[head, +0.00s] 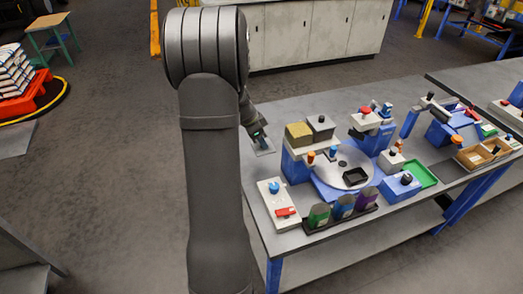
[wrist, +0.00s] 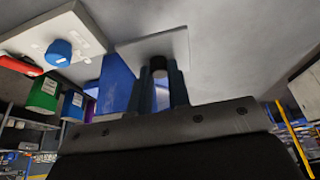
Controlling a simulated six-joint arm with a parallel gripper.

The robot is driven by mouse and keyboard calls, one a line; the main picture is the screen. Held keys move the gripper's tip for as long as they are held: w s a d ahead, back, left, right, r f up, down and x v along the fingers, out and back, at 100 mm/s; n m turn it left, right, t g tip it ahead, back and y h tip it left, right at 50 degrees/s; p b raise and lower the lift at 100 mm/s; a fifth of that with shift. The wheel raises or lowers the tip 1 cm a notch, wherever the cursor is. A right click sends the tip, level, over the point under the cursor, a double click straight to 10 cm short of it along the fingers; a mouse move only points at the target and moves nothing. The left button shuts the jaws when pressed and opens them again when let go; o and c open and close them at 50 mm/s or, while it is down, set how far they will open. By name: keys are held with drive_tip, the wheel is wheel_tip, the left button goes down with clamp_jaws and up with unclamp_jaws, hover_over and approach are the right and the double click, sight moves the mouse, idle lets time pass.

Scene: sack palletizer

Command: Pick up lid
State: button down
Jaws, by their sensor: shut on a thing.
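The lid (wrist: 135,50) is a thin, light grey square plate with a dark knob. My gripper (wrist: 160,78) is shut on the knob in the wrist view, one finger on each side of it. In the head view the lid (head: 264,149) shows at the left end of the grey table, under my gripper (head: 259,137). I cannot tell whether the lid touches the table or hangs just above it. Part of my arm covers the area to its left.
Right of the lid stands a blue-based stand with a yellowish block (head: 299,132) and a dark grey block (head: 321,124). A small black open box (head: 355,176) sits on a round turntable (head: 330,174). A switch panel (head: 267,203) and coloured bins (head: 343,207) line the front.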

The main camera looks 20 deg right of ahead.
drive_tip(key=shift+r, duration=3.1)
